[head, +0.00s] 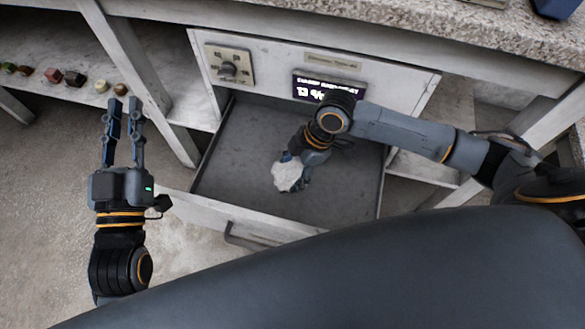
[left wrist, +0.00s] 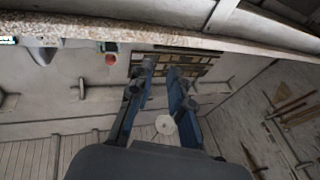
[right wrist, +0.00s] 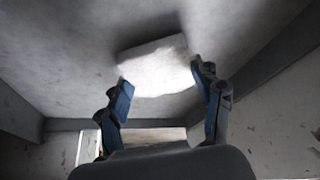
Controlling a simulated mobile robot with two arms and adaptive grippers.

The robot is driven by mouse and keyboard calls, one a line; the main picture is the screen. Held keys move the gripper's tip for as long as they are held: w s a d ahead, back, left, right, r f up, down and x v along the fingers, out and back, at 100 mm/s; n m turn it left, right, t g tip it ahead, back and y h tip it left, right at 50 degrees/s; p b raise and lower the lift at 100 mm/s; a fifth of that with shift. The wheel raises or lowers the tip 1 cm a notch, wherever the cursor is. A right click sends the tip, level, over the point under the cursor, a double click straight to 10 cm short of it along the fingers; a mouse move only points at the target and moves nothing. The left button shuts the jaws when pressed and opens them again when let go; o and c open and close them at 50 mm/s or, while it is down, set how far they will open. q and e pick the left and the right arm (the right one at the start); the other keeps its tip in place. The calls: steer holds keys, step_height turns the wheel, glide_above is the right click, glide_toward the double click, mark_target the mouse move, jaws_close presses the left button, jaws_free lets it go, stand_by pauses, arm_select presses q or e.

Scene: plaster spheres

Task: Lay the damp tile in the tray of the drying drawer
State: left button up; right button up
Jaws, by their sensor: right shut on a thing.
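The tile (head: 287,174) is a pale, whitish, rough-edged piece. My right gripper (head: 290,160) is shut on it, inside the open drying drawer (head: 240,140). In the right wrist view the tile (right wrist: 158,66) sits between the fingertips of my right gripper (right wrist: 160,85), close to the grey drawer floor; I cannot tell whether it touches. The drawer's grey tray floor is otherwise bare where visible. My left gripper (head: 123,115) is open and empty, outside the drawer to the left. It also shows open in the left wrist view (left wrist: 166,75).
A dial panel (head: 228,64) and a lit display (head: 328,88) are on the cabinet front above the drawer. The drawer's front has a handle (head: 250,238). A shelf on the left holds several small coloured blocks (head: 53,75). A speckled stone worktop (head: 400,30) overhangs above.

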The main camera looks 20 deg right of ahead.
arm_select(q)
steer(key=shift+f, duration=0.1)
steer(key=shift+w+a+f+g, duration=0.1)
steer(key=shift+w+f+g, duration=0.1)
steer(key=shift+f+g, duration=0.6)
steer(key=shift+f+p, duration=0.25)
steer(key=shift+p, duration=0.1)
steer(key=shift+a+f+g+y, duration=0.15)
steer(key=shift+f+g+y, duration=0.25)
steer(key=shift+f+g, duration=0.55)
steer(key=shift+f+t, duration=0.25)
steer(key=shift+f, duration=0.05)
arm_select(e)
steer(key=shift+p, duration=0.35)
arm_select(q)
steer(key=shift+s+a+f+g+y, duration=0.1)
steer(key=shift+a+f+g+y, duration=0.1)
steer(key=shift+f+g, duration=0.4)
steer(key=shift+s+a+f+g+y, duration=0.1)
steer(key=shift+a+f+g+y, duration=0.15)
steer(key=shift+f, duration=0.55)
steer(key=shift+d+f, duration=0.1)
